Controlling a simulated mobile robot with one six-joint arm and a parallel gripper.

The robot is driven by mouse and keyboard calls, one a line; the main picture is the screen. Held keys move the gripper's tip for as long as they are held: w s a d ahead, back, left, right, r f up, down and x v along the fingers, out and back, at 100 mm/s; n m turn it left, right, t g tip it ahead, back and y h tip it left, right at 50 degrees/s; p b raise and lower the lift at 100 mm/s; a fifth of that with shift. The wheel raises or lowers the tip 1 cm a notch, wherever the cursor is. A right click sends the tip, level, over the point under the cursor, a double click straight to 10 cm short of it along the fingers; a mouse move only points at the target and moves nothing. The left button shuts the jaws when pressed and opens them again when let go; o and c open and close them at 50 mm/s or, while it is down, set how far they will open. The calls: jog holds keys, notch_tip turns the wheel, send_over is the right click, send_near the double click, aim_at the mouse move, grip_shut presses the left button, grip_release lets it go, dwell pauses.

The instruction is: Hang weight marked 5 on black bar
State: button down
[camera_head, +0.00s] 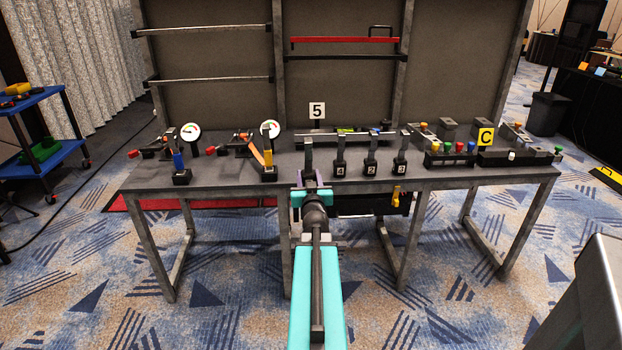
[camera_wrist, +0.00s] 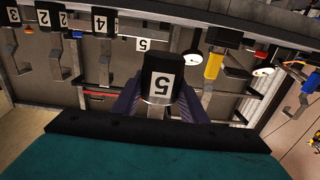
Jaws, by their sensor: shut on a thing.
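My gripper (camera_head: 311,184) is shut on the weight marked 5 (camera_wrist: 158,66), a black block with a white label and a grey hook. The wrist view, which looks upside down, shows my two purple fingers (camera_wrist: 158,103) on either side of it. In the head view the held weight's grey upright (camera_head: 309,152) shows above my gripper, at the table's front edge; its label is hidden there.
Weights marked 4 (camera_head: 340,170), 2 (camera_head: 370,169) and 3 (camera_head: 400,166) stand on the grey table (camera_head: 232,181) right of my gripper. A 5 sign (camera_head: 317,110) stands behind. Gauges and valves are at left, coloured buttons (camera_head: 460,147) at right. Silver bars (camera_head: 200,30) cross the left panel.

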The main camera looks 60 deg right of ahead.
jog(key=shift+w+a+r+t, duration=0.35)
jog(key=shift+w+a, duration=0.15)
jog(key=shift+w, duration=0.2)
jog(key=w+a+r+n+t+y, duration=0.1)
jog(key=w+a+n+t+y, duration=0.15)
jog(key=w+a+y, duration=0.55)
jog(key=w+a+r+n+t+y, duration=0.15)
jog(key=w+a+n, duration=0.35)
jog(key=a, duration=0.8)
jog(key=w+a+n+t+y, duration=0.3)
jog(key=w+a+y, duration=0.1)
jog(key=w+a, duration=0.5)
jog(key=s+a+f+n+g+y, duration=0.1)
jog(key=a+y, duration=0.4)
jog(key=a, duration=0.6)
jog(key=s+a+f+n+g+y, duration=0.1)
jog(key=a+f+n+g+y, duration=0.2)
jog(key=a, duration=0.9)
jog(key=s+a+f+n+g+y, duration=0.1)
jog(key=a+f+n+g+y, duration=0.2)
jog(key=a+n+y, duration=0.4)
jog(key=a+g, duration=0.1)
jog(key=a, duration=0.4)
jog(key=shift+s+a+y, duration=0.25)
jog(key=shift+s+y, duration=0.1)
jog(key=shift+a+f, duration=0.1)
jog(key=shift+a, duration=0.05)
